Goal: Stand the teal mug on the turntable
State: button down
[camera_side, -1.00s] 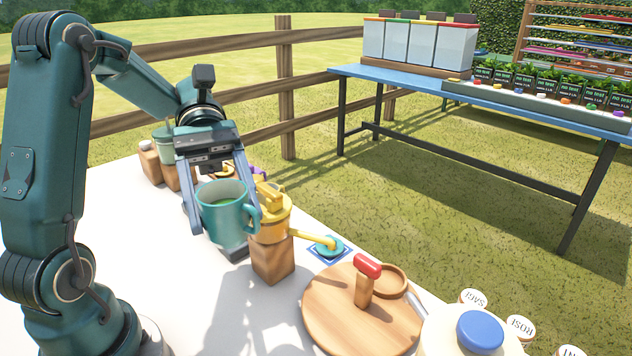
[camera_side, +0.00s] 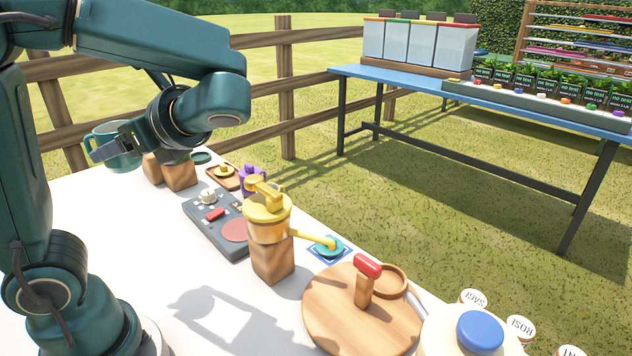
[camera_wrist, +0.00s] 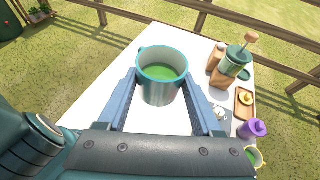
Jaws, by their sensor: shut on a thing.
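The teal mug (camera_side: 122,160) is in my gripper (camera_side: 112,150), raised above the table at the left in the side view. In the wrist view the mug (camera_wrist: 161,92) sits between the two fingers of my gripper (camera_wrist: 163,82), roughly upright, with green contents inside. Part of the mug is hidden by my gripper in the side view. A round wooden disc (camera_side: 325,318), which looks like the turntable, lies at the front of the table, well away from the mug.
A grey panel (camera_side: 215,218), a purple item (camera_side: 250,180) and wooden blocks (camera_side: 178,174) stand behind. A cream disc (camera_side: 440,335) is at front right.

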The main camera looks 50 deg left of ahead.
notch_tip(320, 180, up, 4)
jog(key=w+a+m+t+y, duration=0.1)
jog(key=w+a+m+t, duration=0.1)
jog(key=m+t, duration=0.15)
send_over(179, 270)
notch_tip(179, 270, down, 18)
jog(key=shift+n, duration=0.25)
jog(key=shift+f, duration=4.4)
jog(key=shift+c, duration=0.2)
grip_release()
jog(key=shift+f, duration=0.1)
